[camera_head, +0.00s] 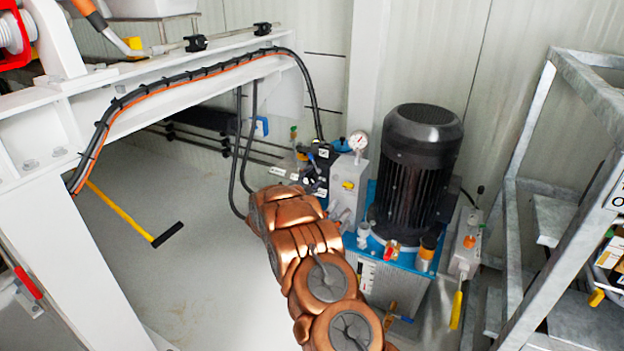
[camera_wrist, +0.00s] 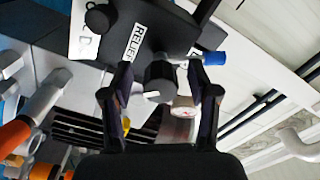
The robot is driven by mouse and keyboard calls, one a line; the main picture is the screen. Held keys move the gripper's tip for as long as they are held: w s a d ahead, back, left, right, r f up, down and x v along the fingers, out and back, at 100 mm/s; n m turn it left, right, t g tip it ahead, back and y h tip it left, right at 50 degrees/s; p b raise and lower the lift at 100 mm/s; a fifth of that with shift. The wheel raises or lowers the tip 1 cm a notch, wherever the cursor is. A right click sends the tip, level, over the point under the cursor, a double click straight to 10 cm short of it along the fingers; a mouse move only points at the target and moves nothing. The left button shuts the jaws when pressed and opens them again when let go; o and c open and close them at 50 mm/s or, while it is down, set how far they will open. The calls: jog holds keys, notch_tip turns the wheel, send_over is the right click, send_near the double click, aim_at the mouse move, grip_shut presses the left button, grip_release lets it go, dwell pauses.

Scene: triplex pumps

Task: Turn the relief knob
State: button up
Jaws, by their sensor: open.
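In the wrist view, the relief knob (camera_wrist: 160,80) is a short black cylinder beside a white label (camera_wrist: 137,42) whose visible letters read "RELIEF". My gripper (camera_wrist: 160,66) is open, with one black finger on each side of the knob. Gaps seem to show between the fingers and the knob, but I cannot tell the exact depth. In the head view, my copper-coloured arm reaches to the valve block (camera_head: 318,166) of the hydraulic unit. My gripper and the knob cannot be made out there.
A blue-tipped stem (camera_wrist: 208,58) sits close to the right finger. A white beam (camera_head: 180,88) with hoses is at left, and a metal rack (camera_head: 535,150) at right.

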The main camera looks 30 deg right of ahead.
jog(key=shift+a, duration=0.1)
jog(key=v, duration=1.2)
dwell(0.4)
